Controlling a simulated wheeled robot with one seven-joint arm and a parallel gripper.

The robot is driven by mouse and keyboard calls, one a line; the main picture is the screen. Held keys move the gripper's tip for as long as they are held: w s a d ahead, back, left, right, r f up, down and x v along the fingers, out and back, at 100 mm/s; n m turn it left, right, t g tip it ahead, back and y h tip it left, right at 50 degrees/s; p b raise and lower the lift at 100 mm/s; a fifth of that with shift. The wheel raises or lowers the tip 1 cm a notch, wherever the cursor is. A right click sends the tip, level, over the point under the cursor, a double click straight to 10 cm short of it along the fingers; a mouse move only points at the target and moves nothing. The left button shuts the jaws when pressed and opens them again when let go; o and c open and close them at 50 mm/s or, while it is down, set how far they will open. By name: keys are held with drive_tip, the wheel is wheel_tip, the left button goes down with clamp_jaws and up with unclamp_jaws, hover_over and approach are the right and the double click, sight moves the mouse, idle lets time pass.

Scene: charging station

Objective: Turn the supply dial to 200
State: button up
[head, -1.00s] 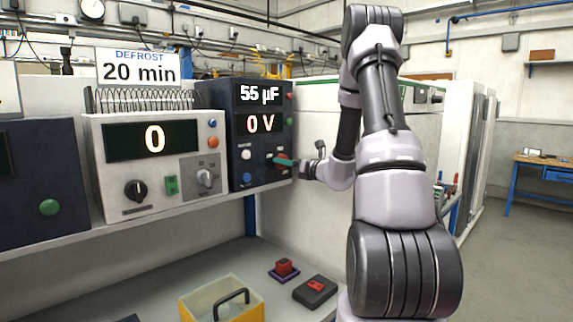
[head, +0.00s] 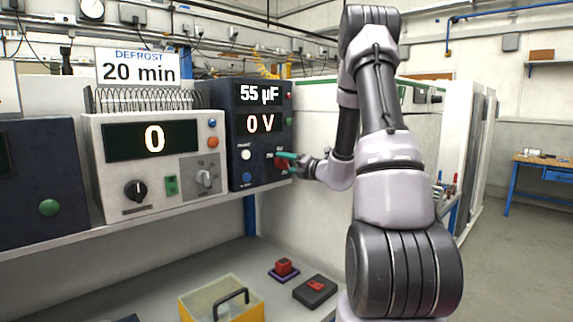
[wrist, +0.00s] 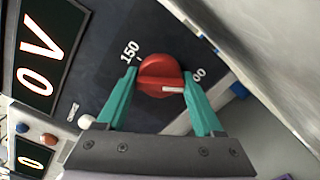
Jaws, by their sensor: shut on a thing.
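The supply dial (wrist: 161,76) is a red knob with a white pointer mark on the dark front of the supply unit (head: 240,130). In the wrist view, the teal fingers of my gripper (wrist: 159,74) are shut on the dial from both sides. The pointer lies toward the right finger, near a label ending in "00" (wrist: 198,75) whose first digit is hidden. A "150" label (wrist: 129,52) shows at upper left. In the head view my gripper (head: 288,157) covers most of the dial. The supply's displays read 55 µF and 0 V (head: 261,123).
A white unit (head: 150,165) reading 0, with its own knobs, stands left of the supply on the same shelf. Below are a yellow-edged bin (head: 250,306), a red block (head: 284,266) and a dark box (head: 315,291). A pale panel is right of the supply.

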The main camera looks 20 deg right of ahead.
drive_tip(key=shift+f, duration=0.1)
idle(0.4)
drive_tip(key=o, duration=1.4)
drive_tip(key=shift+c, duration=0.2)
drive_tip(key=v, duration=1.1)
drive_tip(key=shift+w, duration=0.1)
